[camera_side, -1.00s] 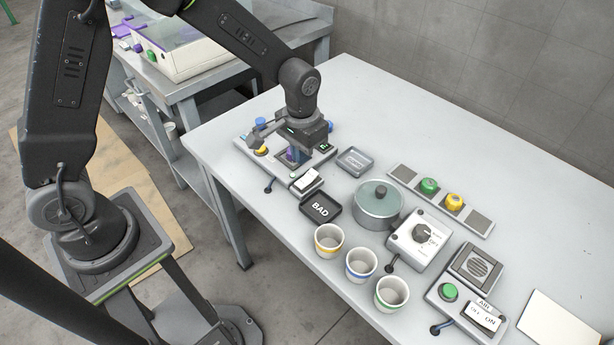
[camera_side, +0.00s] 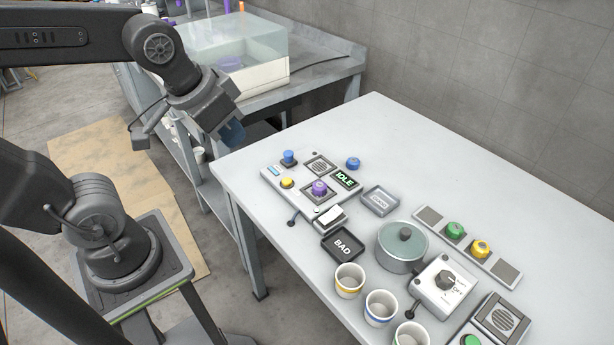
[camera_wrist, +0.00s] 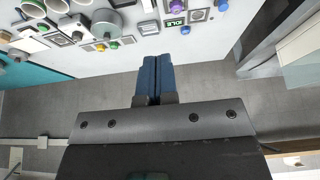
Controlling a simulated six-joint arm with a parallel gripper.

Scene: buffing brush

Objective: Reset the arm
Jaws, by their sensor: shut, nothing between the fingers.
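My gripper (camera_side: 232,133) is raised in the air left of the white table's far corner, clear of everything. Its blue fingers are shut together with nothing between them; the wrist view shows them (camera_wrist: 153,78) side by side. The control panel (camera_side: 268,172) lies on the table to the right of and below the gripper. It carries a purple knob (camera_side: 319,187), a yellow button (camera_side: 287,183), a blue knob (camera_side: 288,157) and a display reading IDLE (camera_side: 345,179). The display also shows in the wrist view (camera_wrist: 175,22).
A loose blue knob (camera_side: 353,163) sits behind the display. A grey tray (camera_side: 380,200), a BAD tray (camera_side: 343,245), a lidded pot (camera_side: 402,248), several cups (camera_side: 349,281) and a dial box (camera_side: 443,285) stand nearby. A clear-topped case (camera_side: 240,65) stands on the rear bench.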

